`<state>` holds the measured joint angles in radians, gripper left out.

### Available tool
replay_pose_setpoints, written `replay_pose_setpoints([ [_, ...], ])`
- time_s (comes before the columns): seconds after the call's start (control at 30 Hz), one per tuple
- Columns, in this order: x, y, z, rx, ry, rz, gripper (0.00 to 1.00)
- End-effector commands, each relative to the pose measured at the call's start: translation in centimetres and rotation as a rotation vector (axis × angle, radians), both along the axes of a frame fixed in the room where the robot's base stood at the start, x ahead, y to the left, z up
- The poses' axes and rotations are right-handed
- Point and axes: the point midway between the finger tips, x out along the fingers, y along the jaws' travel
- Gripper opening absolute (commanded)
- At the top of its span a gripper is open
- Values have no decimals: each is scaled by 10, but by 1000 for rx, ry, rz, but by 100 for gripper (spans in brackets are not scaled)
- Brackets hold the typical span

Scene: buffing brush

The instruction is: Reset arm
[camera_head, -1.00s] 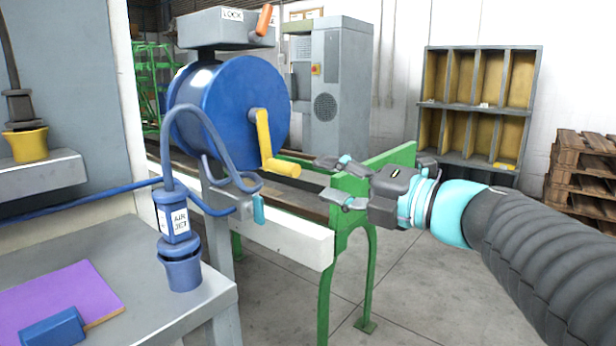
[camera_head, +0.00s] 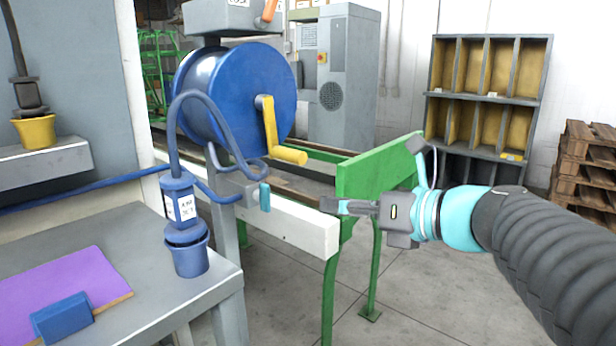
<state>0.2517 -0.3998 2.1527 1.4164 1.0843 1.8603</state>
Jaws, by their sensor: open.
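My gripper (camera_head: 328,206) reaches in from the right on my dark ribbed arm with a light blue wrist. Its fingers point left, and it is open with nothing seen between them. It shows side-on, in front of the green stand (camera_head: 376,172) and near the right end of the white beam (camera_head: 305,227). The blue reel (camera_head: 232,98) with its yellow crank (camera_head: 284,150) is up and to the left, apart from the gripper.
A grey bench (camera_head: 130,318) at lower left holds the blue air jet tool (camera_head: 180,205) in its cup, a purple board (camera_head: 60,290) and a blue block (camera_head: 62,318). A shelf rack (camera_head: 483,155) and pallets (camera_head: 583,170) stand behind. Grey floor (camera_head: 440,300) is open below my arm.

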Motion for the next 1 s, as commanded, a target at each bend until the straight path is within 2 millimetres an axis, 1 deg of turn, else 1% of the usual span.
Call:
replay_pose_setpoints([
  [0.03, -3, -2, -14, -108, -52, 25, 50],
  [0.17, -13, -8, -48, -413, -204, 123, 50],
  [0.27, -24, -14, -75, -648, -320, 231, 50],
  [0.3, -29, -17, -85, -741, -366, 281, 50],
  [0.47, -52, -31, -126, -1105, -558, 531, 50],
  [0.6, -75, -48, -159, -1402, -732, 818, 50],
  [0.67, -86, -57, -171, -1522, -809, 961, 50],
  [0.7, -94, -63, -180, -1594, -859, 1066, 50],
  [0.77, -105, -73, -191, -1699, -934, 1228, 50],
  [0.8, -113, -80, -198, -1761, -983, 1341, 50],
  [0.9, -129, -96, -210, -1878, -1072, 1594, 50],
  [1.0, -143, -108, -217, -1952, -1104, 1761, 50],
])
